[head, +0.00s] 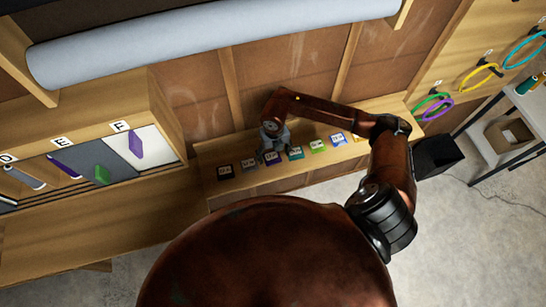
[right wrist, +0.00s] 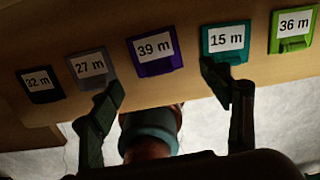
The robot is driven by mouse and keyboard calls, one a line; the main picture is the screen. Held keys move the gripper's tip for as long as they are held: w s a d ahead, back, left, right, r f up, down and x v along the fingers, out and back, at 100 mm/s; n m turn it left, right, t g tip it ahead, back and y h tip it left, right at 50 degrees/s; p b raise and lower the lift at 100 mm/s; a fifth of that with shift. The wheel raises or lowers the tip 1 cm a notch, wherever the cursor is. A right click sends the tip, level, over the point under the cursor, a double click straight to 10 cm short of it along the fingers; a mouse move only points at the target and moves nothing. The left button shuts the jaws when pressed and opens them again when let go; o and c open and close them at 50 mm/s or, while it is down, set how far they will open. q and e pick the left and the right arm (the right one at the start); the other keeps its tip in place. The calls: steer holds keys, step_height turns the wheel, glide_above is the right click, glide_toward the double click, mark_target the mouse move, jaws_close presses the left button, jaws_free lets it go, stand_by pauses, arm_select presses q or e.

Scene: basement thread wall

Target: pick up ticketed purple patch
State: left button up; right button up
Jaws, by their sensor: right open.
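A purple patch with a white ticket reading "39 m" (right wrist: 155,52) lies on a wooden ledge. It also shows in the head view (head: 272,158). My right gripper (right wrist: 165,84) is open and empty, its fingers apart on the near side of the ledge row. In the right wrist view the purple patch lies beyond and between the fingertips, apart from them. The right fingertip overlaps the lower edge of the teal "15 m" patch (right wrist: 226,42) in the picture; whether they touch I cannot tell. My left gripper is out of view.
Grey "27 m" (right wrist: 92,66), black "32 m" (right wrist: 40,83) and green "36 m" (right wrist: 294,28) patches share the ledge (head: 213,151). Labelled cubbies (head: 90,125) stand left. A pale roll (head: 210,42) hangs above. A black bin (head: 437,156) stands right.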

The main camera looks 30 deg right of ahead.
mark_target(274, 162)
steer(key=shift+s+f+p, duration=0.1)
steer(key=shift+f+p, duration=0.2)
steer(key=shift+f, duration=1.45)
steer(key=shift+s, duration=0.15)
steer(key=c, duration=1.4)
